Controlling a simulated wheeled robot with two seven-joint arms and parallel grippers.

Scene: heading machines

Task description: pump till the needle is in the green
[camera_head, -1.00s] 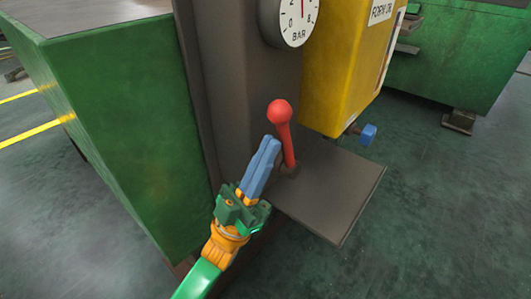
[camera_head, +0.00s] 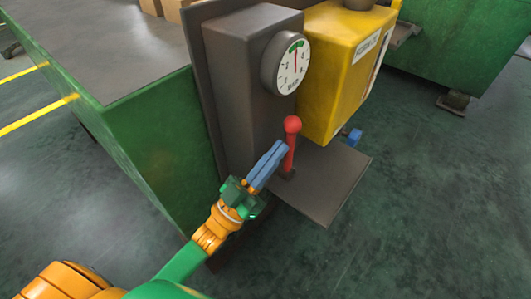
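The round pressure gauge (camera_head: 286,63) is on the upper front of a dark grey housing (camera_head: 245,75). Its dial is white with a green band at the top, and its thin red needle points roughly upward, near the band; its exact reading is too small to tell. The red pump lever (camera_head: 289,152) with a ball knob stands close to upright from a flat grey plate. My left gripper (camera_head: 279,147) has its blue fingers together just left of the lever, below the knob. I cannot tell whether they touch it. My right gripper is not in view.
The grey plate (camera_head: 335,178) juts out under the lever. A yellow box (camera_head: 330,75) stands right of the gauge, with a blue knob (camera_head: 354,135) below it. A green-sided bench (camera_head: 160,150) is at the left.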

